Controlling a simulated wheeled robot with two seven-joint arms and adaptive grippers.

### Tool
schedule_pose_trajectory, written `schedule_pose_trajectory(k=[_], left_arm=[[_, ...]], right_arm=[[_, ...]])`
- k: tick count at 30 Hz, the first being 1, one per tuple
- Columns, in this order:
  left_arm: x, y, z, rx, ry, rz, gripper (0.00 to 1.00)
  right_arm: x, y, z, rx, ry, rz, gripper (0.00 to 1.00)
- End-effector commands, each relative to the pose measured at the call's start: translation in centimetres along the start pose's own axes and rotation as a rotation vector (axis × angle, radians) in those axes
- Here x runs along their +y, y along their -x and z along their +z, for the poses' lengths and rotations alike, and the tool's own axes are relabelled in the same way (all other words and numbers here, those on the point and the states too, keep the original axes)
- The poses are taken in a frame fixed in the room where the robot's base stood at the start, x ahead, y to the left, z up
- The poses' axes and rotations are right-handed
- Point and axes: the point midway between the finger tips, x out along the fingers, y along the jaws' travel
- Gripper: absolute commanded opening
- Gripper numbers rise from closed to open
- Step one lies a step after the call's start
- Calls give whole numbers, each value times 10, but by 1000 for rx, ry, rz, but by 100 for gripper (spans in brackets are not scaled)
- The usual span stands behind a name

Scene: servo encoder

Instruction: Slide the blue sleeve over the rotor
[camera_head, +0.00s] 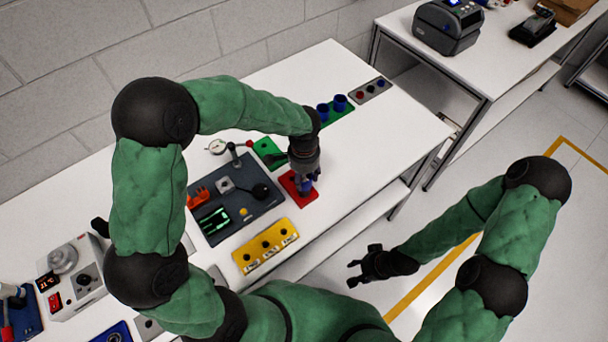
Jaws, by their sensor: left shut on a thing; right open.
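My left gripper (307,182) points down over a red plate (288,182) on the white table. It is shut on a blue sleeve (308,188), only a small part of which shows between the fingers. The rotor is hidden under the gripper, so I cannot tell whether the sleeve is around it or above it. Two more blue cylinders (340,102) stand on a green plate (336,117) behind the gripper. My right gripper (356,273) is open and empty, out past the table's front edge, over the floor.
A dark panel (215,185) with green and orange parts lies left of the red plate. A yellow block (265,247) with several black knobs is at the front edge. A grey button strip (370,91) lies at the back. The table's right end (405,125) is clear.

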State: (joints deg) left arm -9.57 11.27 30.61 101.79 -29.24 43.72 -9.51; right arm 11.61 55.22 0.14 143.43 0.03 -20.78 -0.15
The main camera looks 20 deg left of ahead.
Motion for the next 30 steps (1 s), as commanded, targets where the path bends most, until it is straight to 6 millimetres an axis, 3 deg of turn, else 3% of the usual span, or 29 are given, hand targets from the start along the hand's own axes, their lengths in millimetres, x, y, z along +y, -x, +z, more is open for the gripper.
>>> schedule_pose_trajectory(k=[24,25,27,30], left_arm=[[0,-17,0,0,0,0,31],[0,-17,0,0,0,0,56],[0,-17,0,0,0,0,76],[0,-17,0,0,0,0,78]], right_arm=[[4,-11,0,0,0,0,46],[4,-11,0,0,0,0,46],[4,-11,0,0,0,0,46],[4,-11,0,0,0,0,46]])
